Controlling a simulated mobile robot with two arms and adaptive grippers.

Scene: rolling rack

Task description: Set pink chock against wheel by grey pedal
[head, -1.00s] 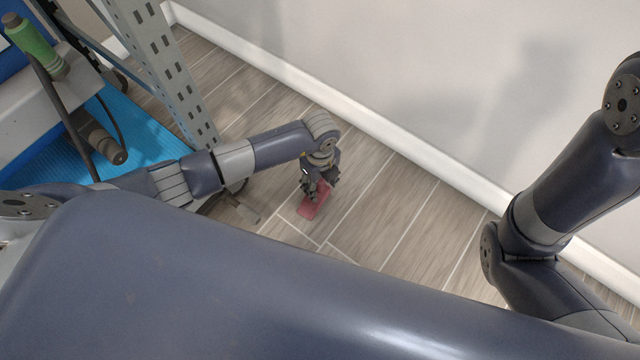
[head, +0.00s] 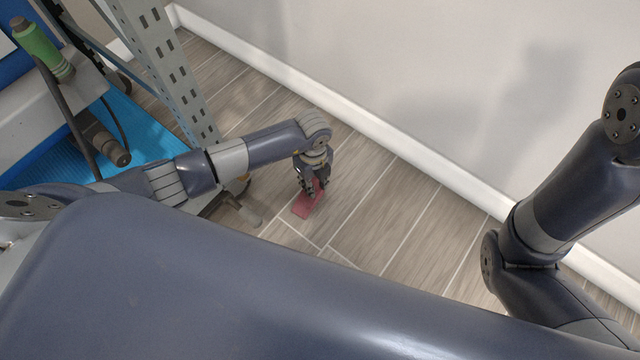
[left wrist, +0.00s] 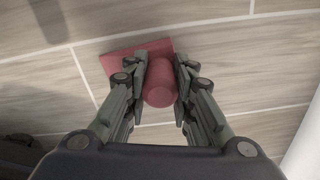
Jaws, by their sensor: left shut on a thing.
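The pink chock (head: 306,206) is a flat reddish-pink wedge with a round knob. My left gripper (head: 312,187) is shut on the knob, as the left wrist view shows, with one finger on each side of the chock (left wrist: 160,88). The chock is low, at or just above the floor; I cannot tell if it touches. The grey pedal (head: 249,214) sticks out at the rack's foot, to the left of the chock with a gap between. The wheel (head: 238,185) beside the pedal is mostly hidden behind my left arm. My right gripper is out of view.
A white baseboard (head: 350,120) and wall run behind. The wood floor (head: 400,225) to the right is clear.

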